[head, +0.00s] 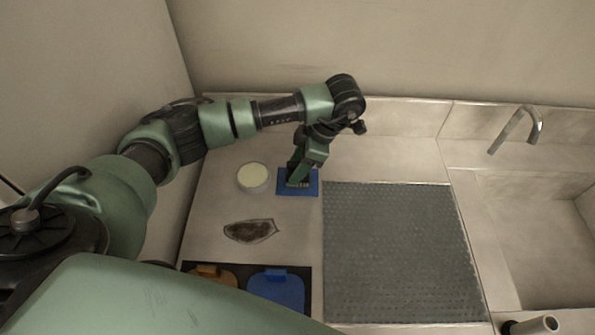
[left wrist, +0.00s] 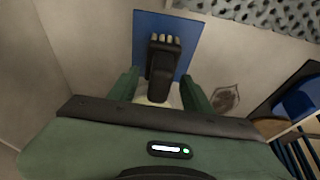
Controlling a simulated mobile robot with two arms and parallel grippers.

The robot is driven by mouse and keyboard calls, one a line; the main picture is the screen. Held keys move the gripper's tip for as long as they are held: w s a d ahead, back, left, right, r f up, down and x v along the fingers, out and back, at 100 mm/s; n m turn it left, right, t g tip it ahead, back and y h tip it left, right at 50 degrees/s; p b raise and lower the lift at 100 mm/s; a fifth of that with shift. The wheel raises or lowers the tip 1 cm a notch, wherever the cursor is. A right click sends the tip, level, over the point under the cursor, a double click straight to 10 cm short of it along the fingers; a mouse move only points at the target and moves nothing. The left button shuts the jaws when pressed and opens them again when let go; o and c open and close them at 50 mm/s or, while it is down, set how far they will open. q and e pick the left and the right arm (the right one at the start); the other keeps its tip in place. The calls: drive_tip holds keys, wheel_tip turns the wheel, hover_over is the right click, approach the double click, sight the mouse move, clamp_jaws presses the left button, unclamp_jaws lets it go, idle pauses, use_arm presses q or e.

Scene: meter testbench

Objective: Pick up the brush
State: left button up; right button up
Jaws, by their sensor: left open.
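The brush (left wrist: 164,63) is dark with a row of pale bristles. It lies on a small blue mat (head: 284,191); the mat also shows in the left wrist view (left wrist: 143,38). My left gripper (head: 299,173) is open, pointing down over the mat. In the left wrist view its two green fingers (left wrist: 158,88) stand on either side of the brush handle, with gaps visible. In the head view the gripper hides most of the brush. I cannot tell the exact height of the fingers above the mat. My right gripper is not in view.
A round pale-topped dish (head: 253,177) stands just left of the mat. A bagged brown item (head: 249,231) lies nearer, with a black tray (head: 240,270) holding orange and blue items. A grey perforated mat (head: 402,250) lies right, then a sink (head: 540,235) with a faucet (head: 530,118).

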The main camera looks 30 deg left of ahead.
sight(298, 163)
use_arm(q)
clamp_jaws()
wheel_tip(298, 163, up, 20)
idle(0.8)
drive_tip(key=c, duration=0.6)
unclamp_jaws()
drive_tip(key=shift+c, duration=0.2)
clamp_jaws()
drive_tip(key=shift+w, duration=0.1)
